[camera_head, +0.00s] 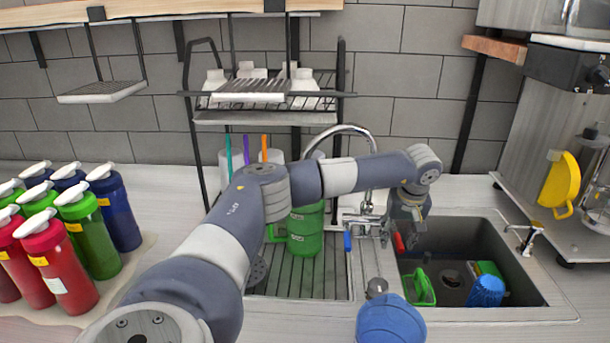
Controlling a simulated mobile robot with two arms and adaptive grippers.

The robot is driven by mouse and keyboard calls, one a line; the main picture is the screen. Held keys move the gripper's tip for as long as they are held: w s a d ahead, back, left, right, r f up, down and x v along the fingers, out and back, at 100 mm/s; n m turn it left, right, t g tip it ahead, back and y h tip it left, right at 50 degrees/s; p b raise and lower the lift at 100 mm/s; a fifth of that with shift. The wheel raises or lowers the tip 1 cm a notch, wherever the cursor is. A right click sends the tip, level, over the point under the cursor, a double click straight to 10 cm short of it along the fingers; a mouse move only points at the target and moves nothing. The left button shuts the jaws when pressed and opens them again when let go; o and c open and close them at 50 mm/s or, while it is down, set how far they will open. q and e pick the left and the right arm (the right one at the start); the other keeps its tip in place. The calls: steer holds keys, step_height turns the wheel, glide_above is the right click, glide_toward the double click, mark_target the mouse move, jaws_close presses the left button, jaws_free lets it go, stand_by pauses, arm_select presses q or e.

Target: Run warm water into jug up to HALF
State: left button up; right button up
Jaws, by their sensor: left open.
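The green jug (305,232) stands upright on the ribbed draining board, partly hidden behind my left arm. Marks show on its side, but its water level cannot be seen. The chrome tap (345,128) arches behind my arm; where its spout ends is hidden. It has a blue handle (347,241) on the left and a red handle (398,243) on the right. No water stream is visible. My left gripper (408,228) is open, pointing down over the red handle at the sink's left edge; contact cannot be told. My right gripper is out of view.
The sink basin (515,270) holds a green scrubber (421,288), a sponge (488,270) and a blue cup-like object (486,291). A blue rounded object (390,320) is at the front edge. Several pump bottles (62,265) stand left. A wire rack (320,100) hangs behind.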

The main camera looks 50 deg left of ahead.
arm_select(q)
step_height(320, 180, up, 7)
steer(key=p, duration=0.4)
steer(key=shift+f, duration=0.1)
stand_by(0.3)
